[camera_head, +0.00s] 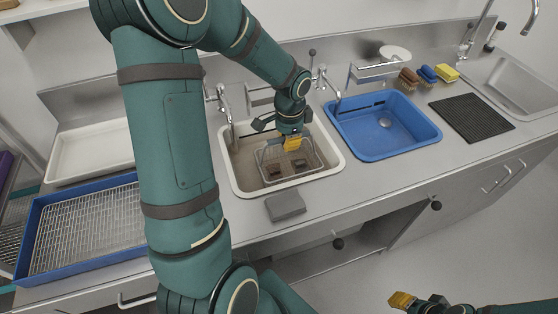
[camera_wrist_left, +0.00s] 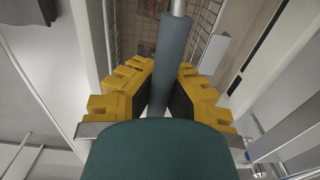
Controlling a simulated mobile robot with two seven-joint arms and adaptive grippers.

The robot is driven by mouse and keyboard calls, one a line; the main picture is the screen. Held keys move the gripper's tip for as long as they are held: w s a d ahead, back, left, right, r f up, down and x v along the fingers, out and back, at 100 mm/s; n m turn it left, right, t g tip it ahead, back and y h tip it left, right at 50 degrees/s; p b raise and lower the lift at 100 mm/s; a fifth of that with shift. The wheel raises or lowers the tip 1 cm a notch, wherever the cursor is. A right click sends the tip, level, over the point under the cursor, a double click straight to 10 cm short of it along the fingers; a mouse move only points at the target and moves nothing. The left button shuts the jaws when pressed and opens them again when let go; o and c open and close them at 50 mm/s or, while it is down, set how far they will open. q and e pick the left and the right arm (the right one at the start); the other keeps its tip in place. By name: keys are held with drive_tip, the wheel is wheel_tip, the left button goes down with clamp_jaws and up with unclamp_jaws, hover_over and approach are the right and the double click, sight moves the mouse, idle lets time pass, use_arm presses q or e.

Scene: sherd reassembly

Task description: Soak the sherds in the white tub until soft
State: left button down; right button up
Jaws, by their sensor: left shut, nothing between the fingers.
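The white tub (camera_head: 227,165) is set in the counter and holds water that looks brownish. A wire basket (camera_head: 318,160) sits inside it, with a few dark brown sherds (camera_head: 273,168) in it. A brown sherd (camera_wrist_left: 148,7) shows at the top of the left wrist view. My left gripper (camera_head: 293,144) is over the basket, shut and empty. In the left wrist view its yellow fingers (camera_wrist_left: 158,92) lie either side of a grey bar (camera_wrist_left: 171,45), which seems to be beyond them. My right gripper (camera_head: 403,300) is low at the right, away from the counter; its jaws are unclear.
A blue basin (camera_head: 425,125) stands right of the tub, with brushes (camera_head: 408,77), a yellow sponge (camera_head: 446,72) and a black mat (camera_head: 471,117) farther right. A grey block (camera_head: 285,206) lies in front of the tub. A blue tray with a rack (camera_head: 40,205) is at left.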

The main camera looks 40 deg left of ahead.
use_arm(q)
drive_tip(key=shift+r+p, duration=1.8)
drive_tip(key=shift+r, duration=0.55)
drive_tip(key=shift+r+p, duration=2.15)
drive_tip(key=shift+r, duration=0.55)
wheel_tip(320, 180, up, 5)
drive_tip(key=p, duration=0.4)
